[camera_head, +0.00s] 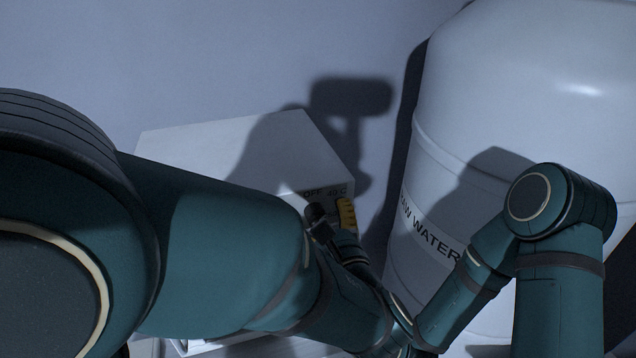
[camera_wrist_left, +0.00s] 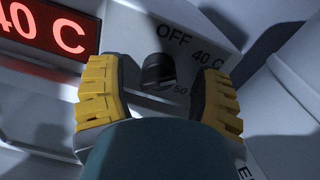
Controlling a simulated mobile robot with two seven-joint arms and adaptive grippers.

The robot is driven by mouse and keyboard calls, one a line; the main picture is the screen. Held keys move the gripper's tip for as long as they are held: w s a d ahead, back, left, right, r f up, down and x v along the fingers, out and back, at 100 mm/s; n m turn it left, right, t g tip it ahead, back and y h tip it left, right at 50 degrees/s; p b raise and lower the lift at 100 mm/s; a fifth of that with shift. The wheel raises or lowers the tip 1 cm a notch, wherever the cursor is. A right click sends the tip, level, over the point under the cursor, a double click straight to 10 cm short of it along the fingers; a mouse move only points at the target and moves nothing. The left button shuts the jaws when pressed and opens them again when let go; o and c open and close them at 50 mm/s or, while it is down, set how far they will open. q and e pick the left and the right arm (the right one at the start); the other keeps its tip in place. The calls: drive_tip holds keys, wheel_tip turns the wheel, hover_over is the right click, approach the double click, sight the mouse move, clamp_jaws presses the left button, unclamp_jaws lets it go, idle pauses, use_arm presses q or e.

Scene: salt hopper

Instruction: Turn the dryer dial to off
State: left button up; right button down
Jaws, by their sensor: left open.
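The dryer (camera_head: 230,140) is a white box against the wall in the head view, mostly hidden behind my left arm. Its dark dial (camera_wrist_left: 158,70) shows in the left wrist view, with the marks OFF, 40 C and 50 around it. The dial's setting is hard to read. My left gripper (camera_wrist_left: 160,92) has yellow ridged fingers, open, one on each side of the dial with gaps between. In the head view my left gripper (camera_head: 335,215) is at the dryer's front face, partly hidden by its own arm. My right gripper is not in view.
A red display (camera_wrist_left: 45,30) reading 40 C is left of the dial. A large white tank (camera_head: 530,110) labelled RAW WATER stands right of the dryer. My right arm is in front of the tank. The wall behind is bare.

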use_arm(q)
drive_tip(key=shift+s, duration=0.1)
clamp_jaws()
drive_tip(key=shift+n+b, duration=0.4)
drive_tip(key=shift+b, duration=0.3)
drive_tip(key=n+b, duration=0.7)
drive_tip(key=b, duration=0.4)
drive_tip(key=shift+a+n+b, duration=0.15)
drive_tip(key=shift+n+b, duration=0.15)
drive_tip(key=shift+b, duration=0.1)
drive_tip(key=shift+r+n+b, duration=0.15)
drive_tip(key=shift+n+b, duration=0.65)
drive_tip(key=shift+b, duration=0.4)
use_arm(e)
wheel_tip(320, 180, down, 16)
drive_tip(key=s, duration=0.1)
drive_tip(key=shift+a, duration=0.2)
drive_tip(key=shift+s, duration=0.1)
use_arm(q)
drive_tip(key=shift+r, duration=0.1)
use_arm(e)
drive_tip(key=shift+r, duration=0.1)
